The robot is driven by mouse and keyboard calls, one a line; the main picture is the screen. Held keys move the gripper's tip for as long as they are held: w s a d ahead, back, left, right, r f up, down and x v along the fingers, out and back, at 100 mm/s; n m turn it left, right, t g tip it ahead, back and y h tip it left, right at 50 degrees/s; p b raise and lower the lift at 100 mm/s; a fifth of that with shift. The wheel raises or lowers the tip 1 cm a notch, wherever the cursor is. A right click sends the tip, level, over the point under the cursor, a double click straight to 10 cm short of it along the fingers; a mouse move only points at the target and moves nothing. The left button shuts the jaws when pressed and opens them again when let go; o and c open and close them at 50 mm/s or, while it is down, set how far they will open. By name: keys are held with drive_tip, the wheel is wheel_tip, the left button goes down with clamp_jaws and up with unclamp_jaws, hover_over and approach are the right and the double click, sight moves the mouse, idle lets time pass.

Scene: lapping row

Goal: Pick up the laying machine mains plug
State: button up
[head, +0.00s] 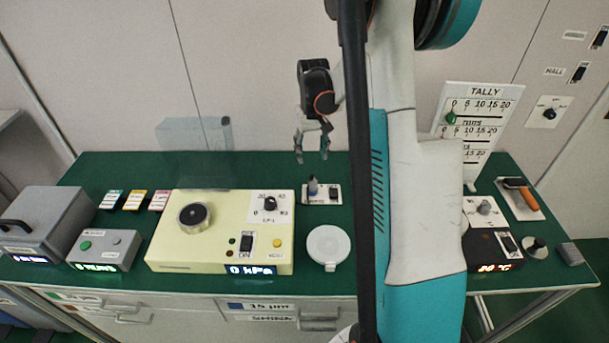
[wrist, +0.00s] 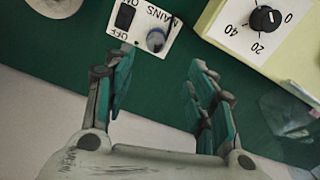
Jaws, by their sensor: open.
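The mains plug (head: 313,186) is a small blue-grey upright piece on a white plate (head: 321,200) at the back middle of the green bench. In the wrist view the plug (wrist: 156,39) shows end-on, next to a black ON/OFF switch (wrist: 125,16) on the plate marked MAINS. My gripper (head: 311,158) is open and empty, with its fingers pointing down above and behind the plug. In the wrist view my gripper (wrist: 161,80) has its teal-padded fingers spread, and the plug lies beyond the fingertips, between their lines. Nothing touches the plug.
A cream machine (head: 215,250) with a dial and readout stands left of the plate. A round white lidded dish (head: 328,245) sits in front of it. My arm hides part of the bench to the right. The wall (head: 260,80) is close behind the bench.

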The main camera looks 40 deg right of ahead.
sight(312, 180)
wheel_tip(312, 180, down, 9)
drive_tip(key=b, duration=0.3)
drive_tip(key=shift+d+r, duration=0.1)
drive_tip(key=shift+d, duration=0.05)
drive_tip(key=shift+w+d+f+b, duration=0.15)
drive_tip(key=shift+f+b, duration=0.5)
drive_tip(key=shift+f, duration=0.7)
drive_tip(key=shift+d+f+b, duration=0.1)
drive_tip(key=shift+f+b, duration=0.55)
drive_tip(key=shift+f, duration=0.65)
drive_tip(key=shift+c, duration=0.6)
drive_tip(key=c, duration=1)
